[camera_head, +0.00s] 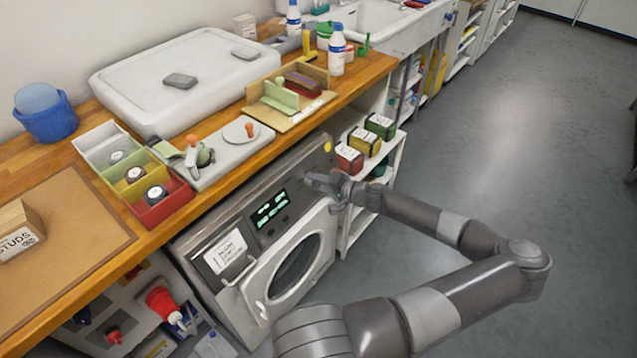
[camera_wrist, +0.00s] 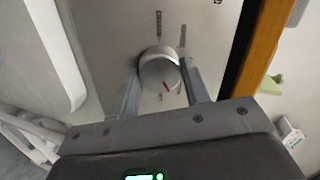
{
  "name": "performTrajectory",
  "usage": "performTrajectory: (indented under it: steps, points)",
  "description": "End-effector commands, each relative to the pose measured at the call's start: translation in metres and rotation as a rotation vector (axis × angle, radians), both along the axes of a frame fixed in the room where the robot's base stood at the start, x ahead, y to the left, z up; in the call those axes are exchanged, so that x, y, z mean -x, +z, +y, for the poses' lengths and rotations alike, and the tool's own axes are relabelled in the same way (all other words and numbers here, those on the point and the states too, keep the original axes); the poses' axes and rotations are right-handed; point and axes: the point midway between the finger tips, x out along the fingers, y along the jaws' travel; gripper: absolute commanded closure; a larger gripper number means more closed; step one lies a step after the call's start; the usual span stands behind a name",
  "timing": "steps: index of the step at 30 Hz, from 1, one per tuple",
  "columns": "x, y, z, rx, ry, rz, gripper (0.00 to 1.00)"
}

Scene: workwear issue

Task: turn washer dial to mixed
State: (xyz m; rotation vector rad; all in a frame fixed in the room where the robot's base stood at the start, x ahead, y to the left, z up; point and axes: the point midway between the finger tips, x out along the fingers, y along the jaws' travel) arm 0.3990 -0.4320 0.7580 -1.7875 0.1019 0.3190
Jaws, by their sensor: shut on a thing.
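The grey washer (camera_head: 255,225) stands under the wooden counter, with a lit green display (camera_head: 271,208) and a closed round door (camera_head: 292,268). Its round silver dial (camera_wrist: 158,66) shows in the wrist view, with a red pointer mark (camera_wrist: 166,86) toward its lower right edge. Small dark labels stand around the dial, too small to read. My gripper (camera_wrist: 161,72) has one finger on each side of the dial and is shut on it. In the head view, my gripper (camera_head: 331,186) is at the right end of the washer's panel and hides the dial.
The counter edge (camera_head: 235,188) runs just above the panel. A white shelf (camera_head: 388,148) with several labelled boxes stands close to the right of my gripper. A card (camera_head: 225,251) is on the washer's left front. Open floor (camera_head: 500,130) lies to the right.

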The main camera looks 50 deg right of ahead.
Motion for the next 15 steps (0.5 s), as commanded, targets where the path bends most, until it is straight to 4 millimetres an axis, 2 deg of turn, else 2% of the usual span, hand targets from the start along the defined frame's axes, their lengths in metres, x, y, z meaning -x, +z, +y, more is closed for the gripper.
performTrajectory:
  steps: [6, 15]
  points:
    - [0.0004, -0.0011, 0.0001, -0.174, -0.056, 0.0, 0.81]
    - [0.0008, -0.0019, 0.0005, -0.345, -0.11, 0.001, 0.81]
